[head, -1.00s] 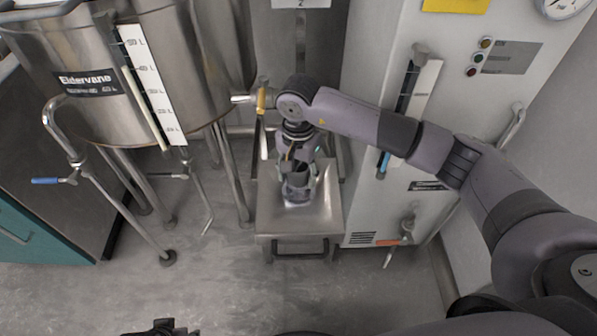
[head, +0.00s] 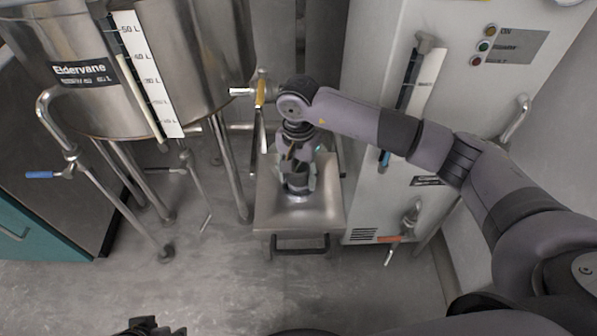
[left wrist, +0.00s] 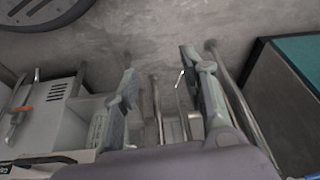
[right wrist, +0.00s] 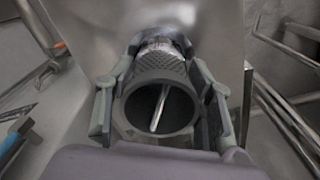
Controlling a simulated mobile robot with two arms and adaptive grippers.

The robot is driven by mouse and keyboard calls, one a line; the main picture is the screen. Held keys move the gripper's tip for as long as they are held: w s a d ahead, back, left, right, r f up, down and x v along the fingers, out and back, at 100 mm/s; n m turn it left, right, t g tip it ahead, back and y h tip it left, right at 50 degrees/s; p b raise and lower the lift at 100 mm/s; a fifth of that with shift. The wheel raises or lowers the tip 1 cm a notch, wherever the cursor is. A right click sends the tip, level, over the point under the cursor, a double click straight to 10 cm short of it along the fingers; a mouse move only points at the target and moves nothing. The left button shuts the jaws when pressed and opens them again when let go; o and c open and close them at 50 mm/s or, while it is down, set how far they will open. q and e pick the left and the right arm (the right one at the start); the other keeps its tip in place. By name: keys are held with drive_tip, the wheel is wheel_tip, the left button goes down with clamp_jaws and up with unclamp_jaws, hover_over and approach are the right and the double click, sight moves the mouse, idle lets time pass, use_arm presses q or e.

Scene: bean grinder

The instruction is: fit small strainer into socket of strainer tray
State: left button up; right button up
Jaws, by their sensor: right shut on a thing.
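My right gripper (head: 298,190) reaches down over the steel strainer tray (head: 265,212). In the right wrist view its fingers (right wrist: 160,105) are shut around the small strainer (right wrist: 160,70), a dark, open-topped cup with a textured wall. A thin metal bar crosses inside the cup. A shiny round collar (right wrist: 160,47) shows just beyond the cup, at the tray surface. Whether the cup is seated in the socket is hidden. My left gripper (head: 150,328) is at the bottom edge of the head view. In the left wrist view its fingers (left wrist: 160,75) are apart and empty.
A large steel kettle (head: 200,60) on legs stands left of the tray. A pale cabinet (head: 375,215) with a tap stands close on the right. The floor in front is clear.

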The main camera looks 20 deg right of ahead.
use_arm(q)
drive_tip(key=shift+s, duration=0.1)
idle(0.7)
drive_tip(key=shift+r, duration=0.4)
drive_tip(key=shift+f+b, duration=0.5)
drive_tip(key=shift+b, duration=0.05)
idle(0.6)
use_arm(e)
drive_tip(key=shift+f, duration=0.1)
idle(0.3)
use_arm(q)
drive_tip(key=shift+w+d+t+b, duration=0.2)
drive_tip(key=shift+w+t+b, duration=0.15)
drive_tip(key=shift+w, duration=0.4)
use_arm(e)
drive_tip(key=shift+f, duration=0.25)
use_arm(q)
drive_tip(key=shift+w+d+r+t+h+b, duration=0.15)
drive_tip(key=shift+w+d+t+b, duration=0.2)
drive_tip(key=shift+w, duration=0.3)
drive_tip(key=shift+w+d+f+t+h+b, duration=0.15)
drive_tip(key=shift+w+t, duration=0.25)
drive_tip(key=shift+w, duration=0.25)
use_arm(e)
drive_tip(key=shift+f, duration=0.6)
drive_tip(key=o, duration=1.4)
drive_tip(key=shift+c, duration=0.2)
use_arm(q)
drive_tip(key=shift+a+r, duration=0.1)
